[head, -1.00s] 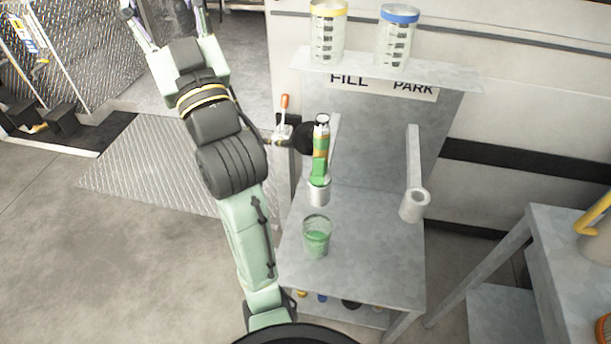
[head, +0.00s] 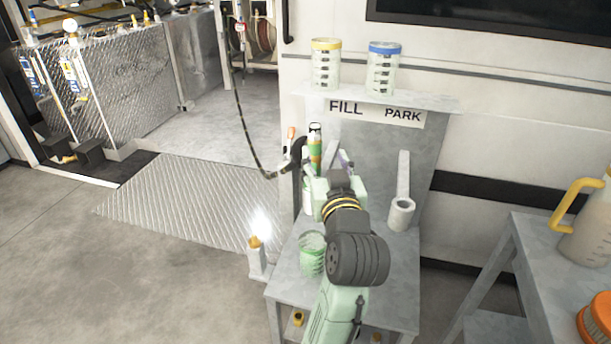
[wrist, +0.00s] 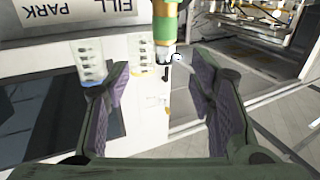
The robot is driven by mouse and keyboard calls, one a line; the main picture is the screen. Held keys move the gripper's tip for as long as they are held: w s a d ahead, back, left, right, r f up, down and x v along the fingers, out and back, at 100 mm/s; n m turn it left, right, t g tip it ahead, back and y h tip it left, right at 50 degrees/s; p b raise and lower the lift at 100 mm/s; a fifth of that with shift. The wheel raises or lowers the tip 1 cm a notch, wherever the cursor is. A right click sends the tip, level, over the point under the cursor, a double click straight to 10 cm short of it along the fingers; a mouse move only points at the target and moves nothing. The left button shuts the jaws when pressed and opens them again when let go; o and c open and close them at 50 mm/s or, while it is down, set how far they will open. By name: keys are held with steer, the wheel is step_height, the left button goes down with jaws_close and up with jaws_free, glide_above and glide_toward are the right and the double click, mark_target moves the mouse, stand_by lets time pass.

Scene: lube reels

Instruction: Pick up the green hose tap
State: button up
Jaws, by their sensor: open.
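The green hose tap (head: 315,147) stands upright at the left of the stand, under the FILL label. It has a green and gold body and a dark top, and a black hose runs to it from the left. My gripper (wrist: 160,88) is open and empty. In the head view my arm is in front of the stand, and the gripper is close to the tap, partly hiding its lower part. In the wrist view the tap (wrist: 166,22) shows at the top, between the lines of the two fingers and apart from both.
An empty holder cup (head: 401,213) is on the right under PARK. Yellow-lidded (head: 326,64) and blue-lidded jars (head: 383,68) stand on the shelf. A side table (head: 540,250) stands at right.

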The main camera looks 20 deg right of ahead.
mark_target(316, 140)
steer(key=w, duration=0.3)
steer(key=w+d+p, duration=0.1)
steer(key=w, duration=0.1)
steer(key=shift+w, duration=0.2)
steer(key=w, duration=0.1)
steer(key=w+p, duration=0.1)
steer(key=w, duration=0.3)
steer(key=shift+d+f, duration=0.15)
steer(key=shift+d, duration=0.1)
steer(key=shift+c, duration=0.2)
steer(key=shift+s, duration=0.1)
jaws_close()
